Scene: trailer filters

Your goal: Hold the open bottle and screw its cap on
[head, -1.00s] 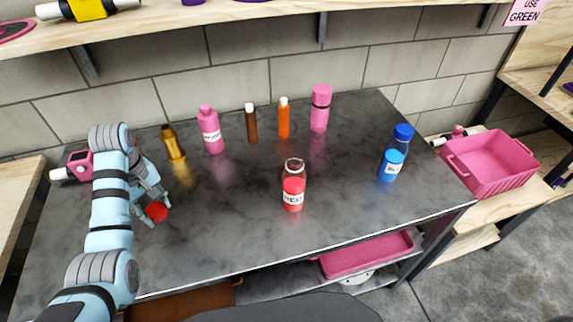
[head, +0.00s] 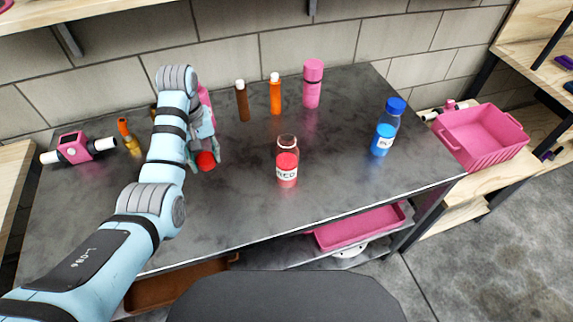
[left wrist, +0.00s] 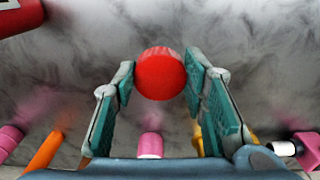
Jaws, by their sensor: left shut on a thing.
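The open bottle (head: 287,166) is clear with red contents and a white "RED" label. It stands upright and uncapped near the middle of the dark table, with no gripper on it. A red part of it shows at the top left corner of the left wrist view (left wrist: 16,14). My left gripper (head: 204,152) is shut on the round red cap (head: 206,162), left of the bottle and apart from it. In the left wrist view the cap (left wrist: 160,74) sits between the fingertips. My right gripper is not in view.
Behind stand a brown bottle (head: 242,102), an orange bottle (head: 275,96) and a pink bottle (head: 313,86). A blue bottle (head: 386,130) stands at right. A pink device (head: 72,148) lies at far left. Table (head: 330,165) around the red bottle is clear.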

